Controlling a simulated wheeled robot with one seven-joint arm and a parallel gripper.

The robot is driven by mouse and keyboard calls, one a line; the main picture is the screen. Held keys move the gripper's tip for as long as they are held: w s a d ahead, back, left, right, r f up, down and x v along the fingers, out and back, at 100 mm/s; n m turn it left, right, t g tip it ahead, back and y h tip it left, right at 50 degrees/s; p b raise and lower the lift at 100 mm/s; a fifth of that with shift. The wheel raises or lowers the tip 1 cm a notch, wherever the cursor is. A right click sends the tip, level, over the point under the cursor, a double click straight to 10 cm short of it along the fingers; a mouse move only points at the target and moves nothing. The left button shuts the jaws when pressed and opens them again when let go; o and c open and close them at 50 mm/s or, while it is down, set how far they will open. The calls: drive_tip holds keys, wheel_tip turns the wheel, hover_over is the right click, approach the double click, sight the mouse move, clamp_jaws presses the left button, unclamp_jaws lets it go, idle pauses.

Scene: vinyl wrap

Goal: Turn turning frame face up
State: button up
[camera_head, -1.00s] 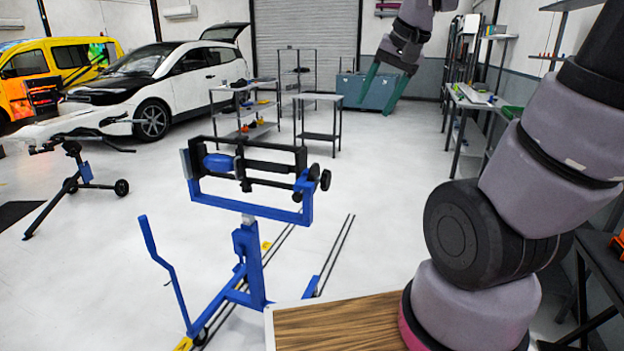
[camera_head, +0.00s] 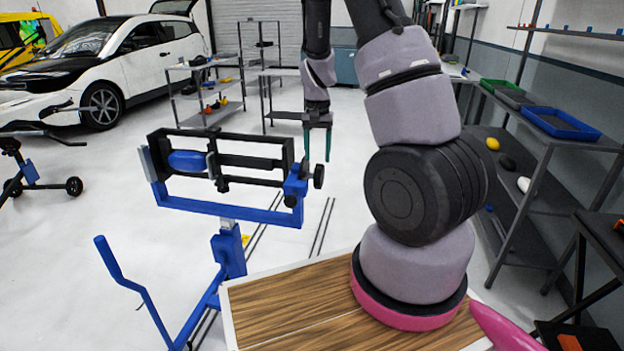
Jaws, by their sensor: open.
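The turning frame (camera_head: 250,214) is a blue stand with a rectangular black and blue head in the middle left of the head view. Its head is upright, with a blue pad (camera_head: 187,161) at the left, black bars across it and black knobs (camera_head: 318,176) at the right end. My gripper (camera_head: 317,156) has green fingers pointing down and is open and empty. It shows just right of the frame's head and appears apart from it. How far behind or beside the head it is, I cannot tell for sure.
A white car (camera_head: 110,70) stands at the back left. A blue stand with black wheels (camera_head: 74,186) is at the left edge. Metal shelves (camera_head: 206,92) and a small table (camera_head: 283,115) stand behind. Shelving with a blue tray (camera_head: 560,123) lines the right. Open floor lies between.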

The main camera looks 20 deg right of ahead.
sight(317, 181)
wheel_tip(317, 181, down, 10)
drive_tip(key=shift+r, duration=0.1)
idle(0.4)
clamp_jaws()
idle(1.2)
